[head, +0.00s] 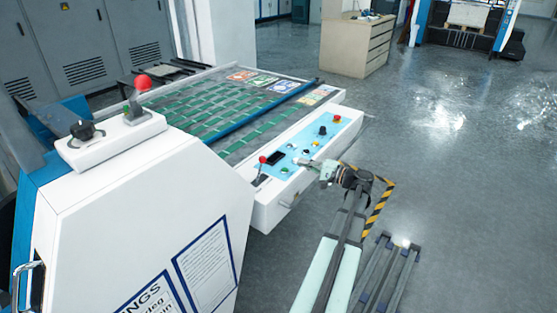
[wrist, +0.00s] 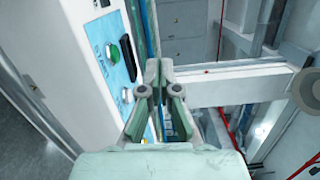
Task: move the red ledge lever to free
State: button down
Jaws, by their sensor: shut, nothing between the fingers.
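One red-ball lever (head: 142,84) stands on a small white ledge on top of the white machine housing, at the left. I cannot read any position marks by either lever. My gripper (head: 300,162) is beside the panel's front edge, right of the smaller lever and well apart from the larger one. In the wrist view, my gripper (wrist: 161,66) is shut and empty; neither red knob is recognisable there.
A black knob (head: 82,130) sits on the same ledge as the larger lever. The panel carries several buttons, including a green one (wrist: 113,52), and a red stop button (head: 337,118). The belt table (head: 210,110) lies behind. Open floor (head: 440,150) is at the right.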

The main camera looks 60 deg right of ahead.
aim_at(260, 169)
jog(key=w+p, duration=0.1)
jog(key=w, duration=0.2)
jog(key=w+p, duration=0.1)
jog(key=w, duration=0.3)
jog(key=w+p, duration=0.1)
jog(key=w, duration=0.2)
jog(key=shift+w+a+r, duration=0.15)
jog(key=shift+a+r, duration=0.05)
jog(key=shift+a, duration=0.15)
jog(key=a+p, duration=0.1)
jog(key=a, duration=0.1)
jog(key=shift+a+r, duration=0.1)
jog(key=shift+a, duration=0.3)
jog(key=shift+w+a, duration=0.15)
jog(key=shift+a, duration=0.45)
jog(key=shift+a+b, duration=0.15)
jog(key=shift+b, duration=0.2)
